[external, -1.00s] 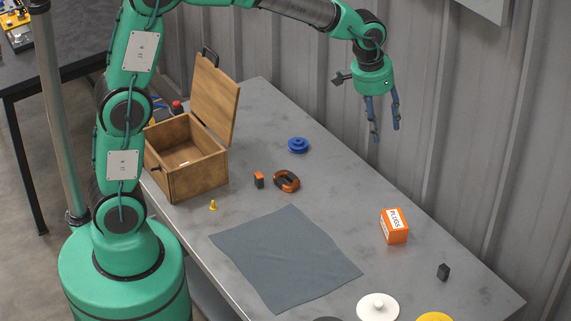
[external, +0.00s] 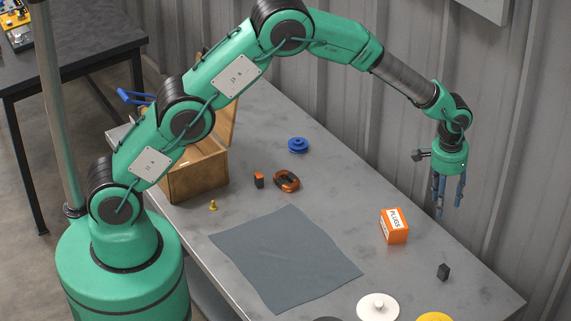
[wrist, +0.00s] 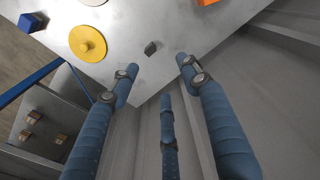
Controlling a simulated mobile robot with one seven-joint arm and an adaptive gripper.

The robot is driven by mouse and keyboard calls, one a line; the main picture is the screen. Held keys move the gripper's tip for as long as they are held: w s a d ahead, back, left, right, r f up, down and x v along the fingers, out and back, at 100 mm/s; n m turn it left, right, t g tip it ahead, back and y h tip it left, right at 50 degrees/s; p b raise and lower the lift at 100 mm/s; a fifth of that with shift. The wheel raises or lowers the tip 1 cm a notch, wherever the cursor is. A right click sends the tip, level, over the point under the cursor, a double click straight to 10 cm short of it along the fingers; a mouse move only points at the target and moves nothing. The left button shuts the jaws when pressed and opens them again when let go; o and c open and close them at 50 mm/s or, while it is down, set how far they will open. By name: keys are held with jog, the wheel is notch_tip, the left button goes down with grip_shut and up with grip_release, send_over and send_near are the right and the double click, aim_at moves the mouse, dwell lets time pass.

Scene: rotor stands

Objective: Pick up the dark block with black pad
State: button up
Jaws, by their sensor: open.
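The dark block (external: 443,272) stands on the grey table near its right end, close to the wall-side edge. It is small and nearly black; a separate pad on it is too small to make out. My gripper (external: 447,208) is open and empty, fingers pointing down, well above the table and up from the block in the external view. In the wrist view, the dark block (wrist: 152,47) lies beyond the spread blue fingertips (wrist: 158,75), apart from them.
An orange PLUGS box (external: 394,227) stands left of the block. A white disc (external: 377,308) and a yellow disc (external: 435,317) lie nearer the front; the yellow disc also shows in the wrist view (wrist: 88,44). A grey cloth (external: 285,258) lies mid-table. A ribbed wall (external: 490,170) runs behind.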

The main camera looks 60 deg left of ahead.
jog(key=p, duration=0.1)
send_over(445, 267)
notch_tip(445, 267, down, 10)
jog(key=f, duration=0.1)
jog(key=shift+s+d+r+g, duration=0.1)
jog(key=shift+d+r+g, duration=0.2)
jog(key=shift+d, duration=0.1)
jog(key=shift+f, duration=0.1)
jog(key=shift+f, duration=4.25)
jog(key=shift+a, duration=0.1)
jog(key=shift+a+f+b, duration=0.15)
jog(key=shift+f+b, duration=0.05)
jog(key=shift+f, duration=0.5)
jog(key=shift+a+f+b, duration=0.1)
jog(key=shift+f+b, duration=0.05)
jog(key=shift+f, duration=1.75)
